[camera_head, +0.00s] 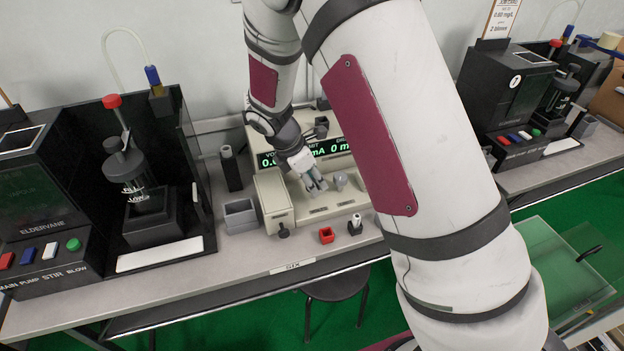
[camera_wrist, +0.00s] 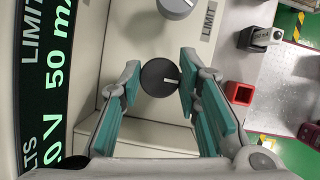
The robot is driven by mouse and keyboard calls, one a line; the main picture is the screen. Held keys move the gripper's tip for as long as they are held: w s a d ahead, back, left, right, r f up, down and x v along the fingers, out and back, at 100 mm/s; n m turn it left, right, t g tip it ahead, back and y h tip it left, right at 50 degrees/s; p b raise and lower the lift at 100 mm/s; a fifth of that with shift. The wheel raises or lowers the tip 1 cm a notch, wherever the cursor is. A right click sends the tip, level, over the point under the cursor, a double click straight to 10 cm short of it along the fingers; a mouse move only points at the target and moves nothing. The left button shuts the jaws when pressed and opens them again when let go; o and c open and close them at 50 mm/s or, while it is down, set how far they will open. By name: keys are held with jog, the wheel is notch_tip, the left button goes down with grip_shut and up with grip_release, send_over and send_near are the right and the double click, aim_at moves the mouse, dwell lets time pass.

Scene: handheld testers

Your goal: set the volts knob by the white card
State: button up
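The cream bench unit (camera_head: 272,200) has a dark display with green digits (camera_head: 335,147), partly hidden by my arm. In the wrist view the display (camera_wrist: 42,80) reads "LIMIT" and "50 mA", with part of "VOLTS" and "0 V" at the edge. A dark round knob (camera_wrist: 159,78) with a white pointer line toward picture right lies between my gripper's teal finger pads. My gripper (camera_head: 315,184) is open over the unit's sloping panel; I cannot tell whether the pads touch the knob. A grey knob (camera_wrist: 178,5) sits beside the LIMIT label. A white card (camera_head: 503,18) with print stands at upper right.
A red open cube (camera_head: 326,235) and a small dark stand with a white top (camera_head: 355,225) sit in front of the unit.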

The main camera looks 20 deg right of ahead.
jog(key=shift+m, duration=0.3)
jog(key=m+g+b, duration=0.1)
jog(key=m+g, duration=0.1)
jog(key=m, duration=0.3)
jog(key=shift+w+m, duration=0.15)
jog(key=shift+m, duration=0.25)
jog(key=m+g, duration=0.1)
jog(key=m, duration=0.1)
jog(key=m+g+y+b, duration=0.1)
jog(key=m, duration=0.2)
jog(key=m+y, duration=0.1)
jog(key=m, duration=0.2)
jog(key=m+g+y, duration=0.1)
jog(key=m, duration=0.2)
jog(key=shift+d+m+y+b, duration=0.15)
jog(key=shift+m+y+b, duration=0.15)
jog(key=m+y, duration=0.1)
jog(key=m, duration=0.1)
jog(key=m+y, duration=0.1)
jog(key=m, duration=0.2)
jog(key=shift+m, duration=0.3)
jog(key=o, duration=1.1)
jog(key=shift+o, duration=0.2)
